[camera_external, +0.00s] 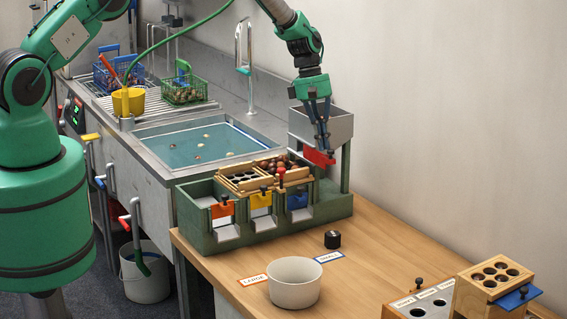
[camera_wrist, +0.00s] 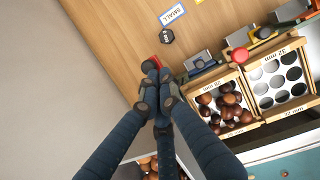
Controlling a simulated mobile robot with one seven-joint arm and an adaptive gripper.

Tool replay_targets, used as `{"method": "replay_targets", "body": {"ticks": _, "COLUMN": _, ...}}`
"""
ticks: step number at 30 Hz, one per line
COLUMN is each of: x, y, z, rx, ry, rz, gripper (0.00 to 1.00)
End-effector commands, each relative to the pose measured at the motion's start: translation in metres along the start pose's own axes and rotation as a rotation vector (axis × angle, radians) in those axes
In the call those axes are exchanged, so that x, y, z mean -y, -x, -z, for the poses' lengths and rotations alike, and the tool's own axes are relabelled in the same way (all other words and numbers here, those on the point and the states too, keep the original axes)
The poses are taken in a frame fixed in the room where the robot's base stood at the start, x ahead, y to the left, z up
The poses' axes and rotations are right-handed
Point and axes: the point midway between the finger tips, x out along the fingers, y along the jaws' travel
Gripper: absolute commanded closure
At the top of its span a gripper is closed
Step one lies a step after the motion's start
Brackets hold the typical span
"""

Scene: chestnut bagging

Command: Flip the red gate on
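The red gate (camera_external: 318,157) is a small flat red plate, tilted, in front of the grey hopper (camera_external: 340,127) on the green sorter. My gripper (camera_external: 324,148) is right at it, pointing down. In the wrist view the fingertips of my gripper (camera_wrist: 157,78) are drawn together, and only a small piece of the red gate (camera_wrist: 154,62) shows just beyond them. The fingers hide the rest of it. Whether they pinch the plate or only touch it is unclear.
The green sorter (camera_external: 232,240) has orange, yellow and blue gates and sieve trays holding chestnuts (camera_wrist: 224,107). A red knob (camera_wrist: 240,55) stands beside the trays.

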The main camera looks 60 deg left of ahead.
Motion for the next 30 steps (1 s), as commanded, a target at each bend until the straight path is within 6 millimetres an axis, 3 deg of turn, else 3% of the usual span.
{"method": "replay_targets", "body": {"ticks": 8, "x": -0.001, "y": 0.018, "z": 0.032, "rx": 0.0, "ry": 0.002, "rz": -0.005, "gripper": 1.0}}
{"method": "replay_targets", "body": {"ticks": 21, "x": -0.002, "y": 0.093, "z": 0.029, "rx": 0.0, "ry": 0.0, "rz": -0.007, "gripper": 1.0}}
{"method": "replay_targets", "body": {"ticks": 30, "x": -0.001, "y": 0.116, "z": 0.029, "rx": -0.001, "ry": 0.0, "rz": -0.004, "gripper": 1.0}}
